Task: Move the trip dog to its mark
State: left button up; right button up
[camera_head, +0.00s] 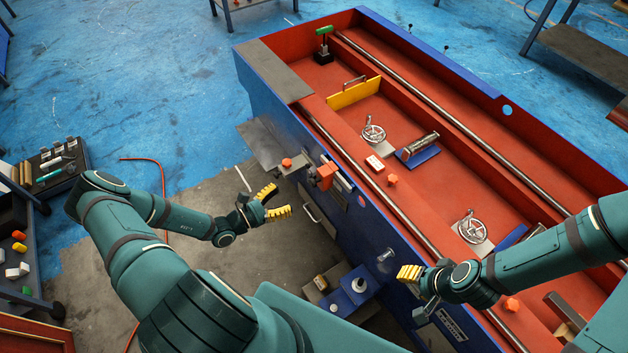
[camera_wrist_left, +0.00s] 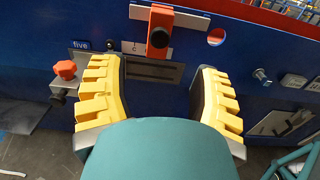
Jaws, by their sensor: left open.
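An orange-red block (camera_head: 327,175), which looks like the trip dog, sits on a pale rail on the blue side of the machine. In the left wrist view the block (camera_wrist_left: 159,30) has a dark round knob and stands upright on the rail (camera_wrist_left: 186,20), above and between my fingers. My left gripper (camera_head: 272,202) is open and empty, apart from the block and to its left in the head view. Its yellow fingers also show in the left wrist view (camera_wrist_left: 160,98). My right gripper (camera_head: 412,282) is near the machine's front side; its opening is unclear. I cannot pick out the mark.
An orange knob (camera_wrist_left: 65,70) on a bracket is left of the block, near a "five" label (camera_wrist_left: 81,45). A "C" label (camera_wrist_left: 135,46) is under the rail. The red machine bed (camera_head: 470,140) holds handwheels. A blue stand (camera_head: 350,290) is below.

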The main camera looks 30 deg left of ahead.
aim_at(311, 184)
pick_arm(q)
jog(key=b+x, duration=0.1)
jog(key=x, duration=1)
grip_shut()
jog(key=shift+d, duration=0.15)
